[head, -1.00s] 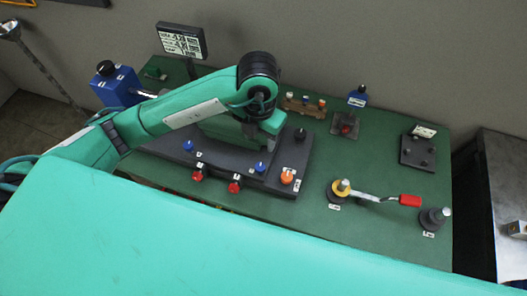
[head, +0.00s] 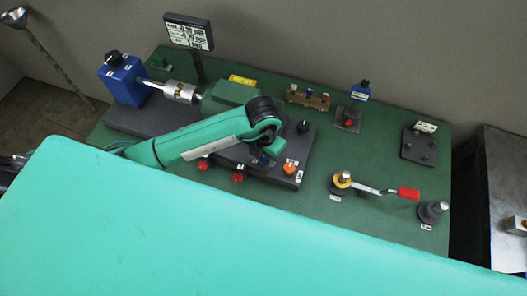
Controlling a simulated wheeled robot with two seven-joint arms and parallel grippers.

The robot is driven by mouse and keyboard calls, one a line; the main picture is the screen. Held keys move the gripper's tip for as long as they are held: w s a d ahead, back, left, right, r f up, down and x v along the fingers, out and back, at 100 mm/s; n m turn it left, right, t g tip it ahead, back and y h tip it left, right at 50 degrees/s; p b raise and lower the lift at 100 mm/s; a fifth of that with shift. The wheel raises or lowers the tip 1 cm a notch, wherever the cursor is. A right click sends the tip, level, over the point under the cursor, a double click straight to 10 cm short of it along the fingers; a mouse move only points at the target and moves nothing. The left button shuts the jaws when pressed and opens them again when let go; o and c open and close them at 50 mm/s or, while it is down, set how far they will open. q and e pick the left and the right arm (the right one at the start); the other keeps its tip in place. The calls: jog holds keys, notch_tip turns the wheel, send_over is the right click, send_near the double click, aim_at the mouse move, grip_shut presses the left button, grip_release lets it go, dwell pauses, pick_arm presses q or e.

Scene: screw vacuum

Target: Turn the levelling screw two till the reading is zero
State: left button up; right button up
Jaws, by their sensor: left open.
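A green motor (head: 232,93) with a yellow plate sits on a dark base (head: 135,121), coupled by a silver shaft (head: 180,91) to a blue unit (head: 124,80). The number tags are too small to read, so I cannot tell which screw is two. My left gripper (head: 264,159) points down, open, over a blue screw at the base's front right, mostly hiding it; contact is unclear. The display (head: 189,33) shows several lines, not clearly legible. My right gripper is out of view.
A crank with a red handle (head: 408,193) and a grey post (head: 433,210) stand at the right of the green bench (head: 370,150). A small rack (head: 307,99), a block with a red button (head: 348,119) and a dark plate (head: 419,148) stand behind.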

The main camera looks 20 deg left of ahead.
pick_arm(q)
jog(key=shift+f, duration=0.1)
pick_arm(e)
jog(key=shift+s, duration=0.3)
pick_arm(q)
jog(key=c, duration=1)
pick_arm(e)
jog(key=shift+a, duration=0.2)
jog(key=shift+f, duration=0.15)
